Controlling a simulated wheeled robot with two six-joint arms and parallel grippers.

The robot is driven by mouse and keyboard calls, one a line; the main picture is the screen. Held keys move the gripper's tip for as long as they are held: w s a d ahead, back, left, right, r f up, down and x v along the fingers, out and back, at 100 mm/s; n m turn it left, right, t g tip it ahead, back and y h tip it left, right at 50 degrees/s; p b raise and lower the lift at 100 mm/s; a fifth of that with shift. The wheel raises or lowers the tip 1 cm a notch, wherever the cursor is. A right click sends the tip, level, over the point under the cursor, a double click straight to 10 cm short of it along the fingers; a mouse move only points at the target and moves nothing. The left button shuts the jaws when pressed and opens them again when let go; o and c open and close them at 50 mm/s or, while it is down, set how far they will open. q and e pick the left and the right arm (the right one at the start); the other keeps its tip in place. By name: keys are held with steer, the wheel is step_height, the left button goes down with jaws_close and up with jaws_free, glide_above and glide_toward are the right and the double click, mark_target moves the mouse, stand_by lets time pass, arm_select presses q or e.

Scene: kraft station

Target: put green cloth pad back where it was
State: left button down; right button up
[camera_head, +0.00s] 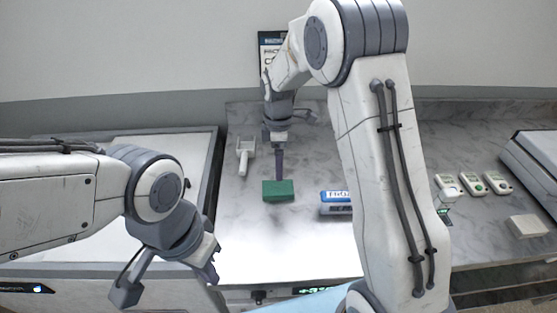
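The green cloth pad (278,191) is a small green block-like piece on the marble counter, near the middle of the head view. My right gripper (280,178) points straight down over the pad, with its fingertips at the pad's top back edge. The fingers show edge-on, so I cannot tell whether they are open or grip the pad. My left gripper (166,284) is at the lower left, in front of the counter, with its fingers spread apart and empty.
A white scoop-like tool (244,157) lies left of the pad. Several small white devices (474,184) and a white block (527,226) are farther right. The marble counter (250,240) is clear in front of the pad.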

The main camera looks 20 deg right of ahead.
steer(key=s+a+r+m, duration=0.2)
steer(key=s+a+r, duration=0.25)
steer(key=s, duration=0.25)
steer(key=s+a+r+m, duration=0.2)
steer(key=s+a+r, duration=0.1)
steer(key=s+a, duration=0.3)
steer(key=s+m+y, duration=0.1)
steer(key=s+m, duration=0.3)
steer(key=s, duration=1.3)
steer(key=shift+s+d+r+m, duration=0.3)
steer(key=shift+r, duration=0.1)
